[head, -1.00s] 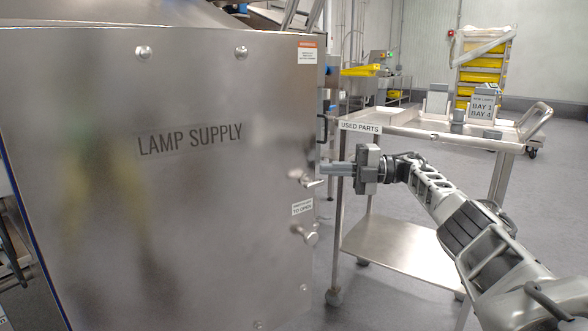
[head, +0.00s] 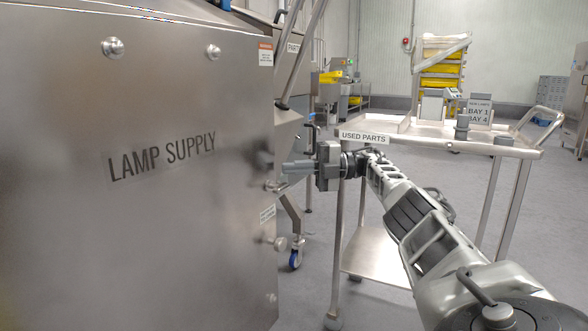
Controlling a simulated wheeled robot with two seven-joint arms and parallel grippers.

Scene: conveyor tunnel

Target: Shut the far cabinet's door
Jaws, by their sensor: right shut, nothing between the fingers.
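A large brushed-steel panel marked LAMP SUPPLY (head: 130,220) fills the left of the head view. Two round knobs sit along its top, and two latch handles (head: 275,186) sit near its right edge. I cannot tell from this view whether it is the far cabinet's door or how far that door stands open. My right gripper (head: 287,168) is shut and empty, its fingers pointing left at the panel's right edge, just above the upper latch. I cannot tell whether they touch. My left gripper is out of view.
A steel cart (head: 430,141) labelled USED PARTS stands behind my right arm, with holders and a bay sign on top. A rack of yellow trays (head: 441,72) and a steel cabinet (head: 579,82) stand farther back. Grey floor (head: 520,240) is open at the right.

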